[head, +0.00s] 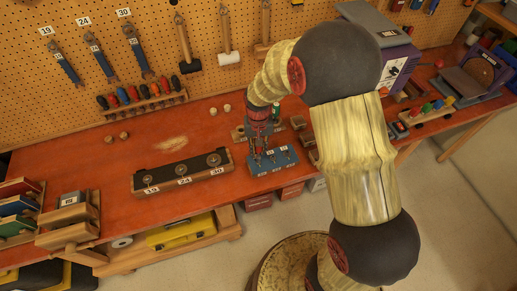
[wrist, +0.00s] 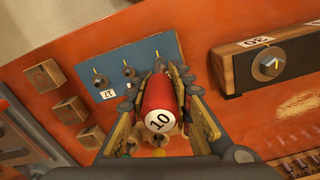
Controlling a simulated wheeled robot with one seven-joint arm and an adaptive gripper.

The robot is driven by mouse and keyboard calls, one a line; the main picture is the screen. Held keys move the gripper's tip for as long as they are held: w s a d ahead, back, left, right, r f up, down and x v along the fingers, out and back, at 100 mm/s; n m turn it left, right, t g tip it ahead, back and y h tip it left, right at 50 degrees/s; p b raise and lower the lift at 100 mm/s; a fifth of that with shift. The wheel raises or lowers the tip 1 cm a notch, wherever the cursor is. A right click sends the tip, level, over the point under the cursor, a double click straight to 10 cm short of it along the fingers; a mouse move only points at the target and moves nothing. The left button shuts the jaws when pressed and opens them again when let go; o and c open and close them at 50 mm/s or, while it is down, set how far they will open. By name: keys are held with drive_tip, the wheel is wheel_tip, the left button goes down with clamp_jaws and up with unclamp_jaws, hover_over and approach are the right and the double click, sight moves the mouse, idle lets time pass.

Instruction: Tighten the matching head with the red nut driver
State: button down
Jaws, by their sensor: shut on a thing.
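The red nut driver (wrist: 155,95), with a white disc marked 10 on its handle end, is held between the fingers of my gripper (wrist: 162,88). In the head view my gripper (head: 257,152) is over the blue plate (head: 287,168) near the bench's front edge. The wrist view shows the blue plate (wrist: 92,62) with a left head (wrist: 100,79) and a middle head (wrist: 129,73), each with a yellow mark. A small label (wrist: 107,94) there is hard to read. The driver's lower end is hidden behind its handle and my fingers, around the plate's third position.
A black-topped block (head: 165,178) with large bolts marked 19, 24 and 30 lies left of the plate. Small wooden blocks (wrist: 70,110) stand on the plate's other side. A screwdriver rack (head: 146,105) is at the back. The red bench top (head: 95,165) is mostly clear at left.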

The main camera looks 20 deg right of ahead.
drive_tip(key=shift+f+b, duration=0.55)
drive_tip(key=shift+f, duration=0.4)
idle(0.5)
drive_tip(key=m, duration=0.6)
drive_tip(key=shift+s+f, duration=0.1)
drive_tip(key=m, duration=0.6)
drive_tip(key=shift+n, duration=0.3)
drive_tip(key=shift+p, duration=0.3)
drive_tip(key=shift+r+p, duration=2.15)
drive_tip(key=shift+r, duration=1.4)
